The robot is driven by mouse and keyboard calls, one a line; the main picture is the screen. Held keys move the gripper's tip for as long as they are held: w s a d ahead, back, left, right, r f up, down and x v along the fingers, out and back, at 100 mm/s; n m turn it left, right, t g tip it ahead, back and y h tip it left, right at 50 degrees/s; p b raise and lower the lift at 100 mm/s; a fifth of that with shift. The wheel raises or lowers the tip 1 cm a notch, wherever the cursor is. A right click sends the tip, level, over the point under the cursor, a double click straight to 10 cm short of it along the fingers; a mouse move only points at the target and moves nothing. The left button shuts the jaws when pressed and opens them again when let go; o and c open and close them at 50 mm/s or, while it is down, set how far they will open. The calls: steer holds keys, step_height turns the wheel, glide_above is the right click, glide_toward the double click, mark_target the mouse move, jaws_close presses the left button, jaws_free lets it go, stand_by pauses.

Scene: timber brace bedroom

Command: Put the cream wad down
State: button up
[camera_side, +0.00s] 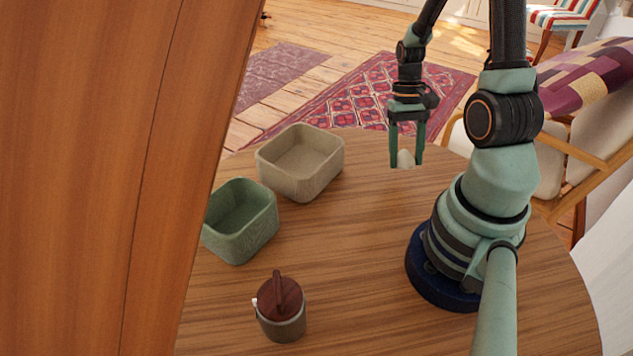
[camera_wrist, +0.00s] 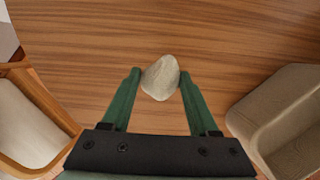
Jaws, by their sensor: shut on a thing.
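The cream wad (camera_side: 404,159) is a small pale lump between the fingertips of my gripper (camera_side: 405,161). My gripper is shut on it, with the fingers pointing down near the far edge of the round wooden table (camera_side: 370,245). In the wrist view the cream wad (camera_wrist: 160,78) sits between the green fingertips of my gripper (camera_wrist: 160,82), with wood grain beyond it. I cannot tell exactly how high it is above the table.
A beige bin (camera_side: 318,178) and a green bin (camera_side: 243,240) stand on the left of the table. A lidded jar (camera_side: 282,318) is at the front. A timber post (camera_side: 110,180) blocks the left side. The table middle is clear. A chair (camera_side: 590,120) stands at right.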

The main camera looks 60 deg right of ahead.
mark_target(404, 165)
steer(key=shift+f, duration=1.55)
steer(key=shift+f, duration=0.1)
steer(key=o, duration=1.3)
steer(key=v, duration=1.2)
steer(key=shift+w+a+r+n+t+h, duration=0.4)
steer(key=shift+w+a+r+n+t, duration=1)
steer(key=shift+a+r, duration=1.35)
steer(key=shift+w+a+r+n+t+h, duration=0.4)
steer(key=shift+w+a+r+n+t, duration=1.05)
steer(key=shift+a, duration=2.3)
steer(key=shift+w+a+r+n+t+h, duration=0.4)
steer(key=shift+w+a+r+n+t, duration=1)
steer(key=shift+a+r, duration=1.45)
